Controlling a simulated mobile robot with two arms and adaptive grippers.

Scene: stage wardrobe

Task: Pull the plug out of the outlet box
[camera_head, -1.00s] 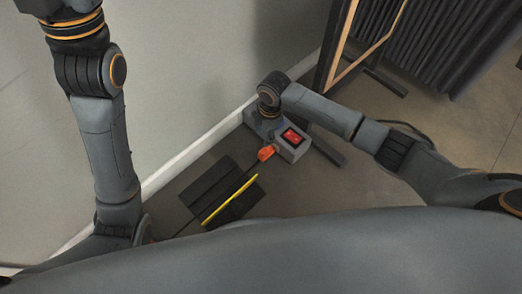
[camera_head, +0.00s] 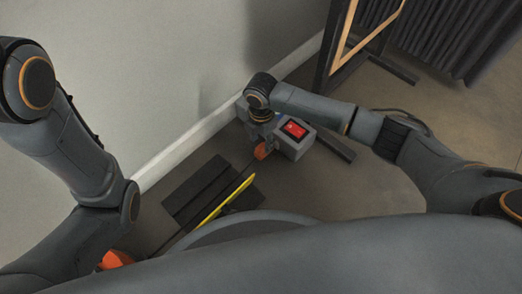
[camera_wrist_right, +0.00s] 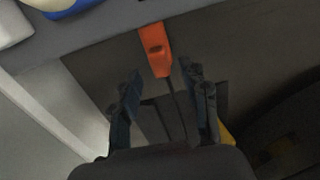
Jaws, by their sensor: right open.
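The grey outlet box (camera_head: 292,149) with a red switch (camera_head: 294,129) stands on the floor near the wall. The orange plug (camera_head: 264,149) sits at its near left side, its dark cable running away to the lower left. In the right wrist view the plug (camera_wrist_right: 156,50) meets the box's grey edge at the top. My right gripper (camera_wrist_right: 161,72) is open, its two dark fingers on either side of the plug's cable end, with no clear contact. In the head view my right gripper (camera_head: 262,132) is mostly hidden under its wrist. My left gripper is out of view.
A dark ramp with a yellow strip (camera_head: 226,198) lies on the floor left of the box. A wooden frame on dark feet (camera_head: 340,45) and a dark curtain (camera_head: 450,35) stand behind. The wall's white skirting (camera_head: 185,147) runs along the left. An orange piece (camera_head: 115,260) shows lower left.

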